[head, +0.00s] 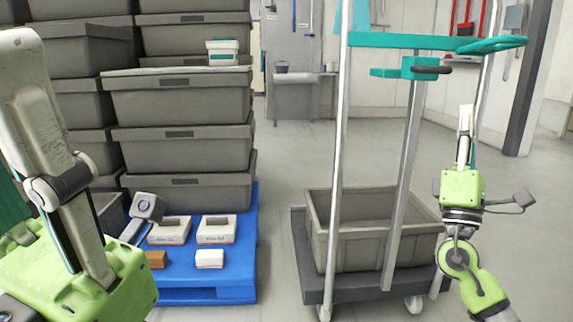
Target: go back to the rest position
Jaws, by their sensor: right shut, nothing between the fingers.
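My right gripper (465,120) is raised at the right side of the head view, its fingers pointing up. It is shut and empty, apart from the trolley beside it. My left gripper (40,110) is large and close at the left edge, partly cut off by the frame. One pale finger stands up from its green body, and I cannot tell whether it is open or shut.
Stacked grey crates (180,100) and a blue pallet (205,280) with several small boxes are at the left. A trolley (312,288) with teal handles carries a grey crate (370,248) in the middle. Clear floor (278,165) lies between and behind them.

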